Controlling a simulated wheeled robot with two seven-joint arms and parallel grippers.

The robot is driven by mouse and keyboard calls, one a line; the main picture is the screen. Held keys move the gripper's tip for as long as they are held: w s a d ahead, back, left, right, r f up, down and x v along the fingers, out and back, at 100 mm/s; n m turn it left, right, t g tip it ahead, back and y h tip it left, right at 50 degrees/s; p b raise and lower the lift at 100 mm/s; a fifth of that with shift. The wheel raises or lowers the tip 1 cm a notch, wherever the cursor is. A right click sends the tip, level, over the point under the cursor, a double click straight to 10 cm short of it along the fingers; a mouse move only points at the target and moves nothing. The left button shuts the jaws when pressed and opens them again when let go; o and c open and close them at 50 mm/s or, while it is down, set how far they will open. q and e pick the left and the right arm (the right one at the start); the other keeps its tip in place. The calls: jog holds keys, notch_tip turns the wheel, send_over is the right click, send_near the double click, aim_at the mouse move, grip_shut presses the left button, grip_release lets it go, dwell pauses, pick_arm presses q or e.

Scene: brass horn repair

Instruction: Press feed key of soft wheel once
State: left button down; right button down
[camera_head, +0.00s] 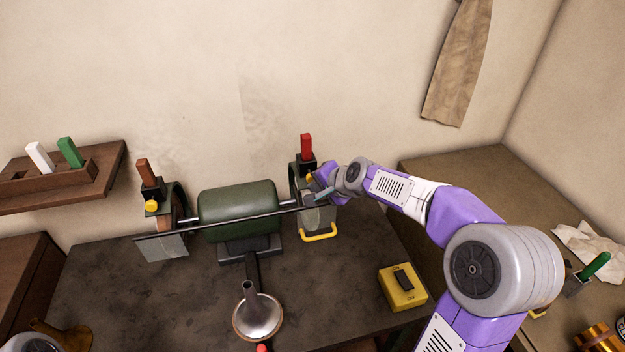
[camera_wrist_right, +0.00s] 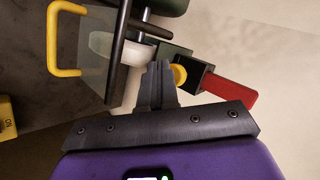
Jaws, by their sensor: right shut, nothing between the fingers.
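The polishing machine (camera_head: 238,205) has a dark green motor body and a wheel at each end. The right-end wheel is pale and soft-looking in the wrist view (camera_wrist_right: 128,52). Above it a black holder carries a red bar (camera_head: 306,146), also in the wrist view (camera_wrist_right: 232,92). The round yellow feed key (camera_head: 309,177) is on this holder and shows in the wrist view (camera_wrist_right: 180,75). My right gripper (camera_head: 318,190) is shut and empty, its fingertips (camera_wrist_right: 158,70) right beside the yellow key; I cannot tell whether they touch. My left gripper is not in view.
The left-end wheel (camera_head: 178,218) has a brown bar (camera_head: 146,172) and its own yellow key (camera_head: 152,205). A dark rod (camera_head: 215,222) crosses the machine's front. A yellow guard handle (camera_head: 319,236) sits below the right wheel. A yellow switch box (camera_head: 402,288) stands at front right.

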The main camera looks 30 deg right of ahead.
jog(key=shift+w+d, duration=0.1)
jog(key=shift+w, duration=0.35)
dwell(0.4)
jog(key=shift+s, duration=0.1)
jog(key=shift+s+a, duration=0.25)
jog(key=shift+s, duration=0.65)
jog(key=shift+s+a+b, duration=0.2)
jog(key=shift+s+b, duration=0.05)
jog(key=shift+s, duration=0.55)
jog(key=shift+s+a+b, duration=0.15)
jog(key=shift+s+b, duration=0.05)
jog(key=shift+s, duration=0.65)
jog(key=shift+s+a+b, duration=0.2)
jog(key=shift+s+b, duration=0.05)
jog(key=shift+s, duration=0.55)
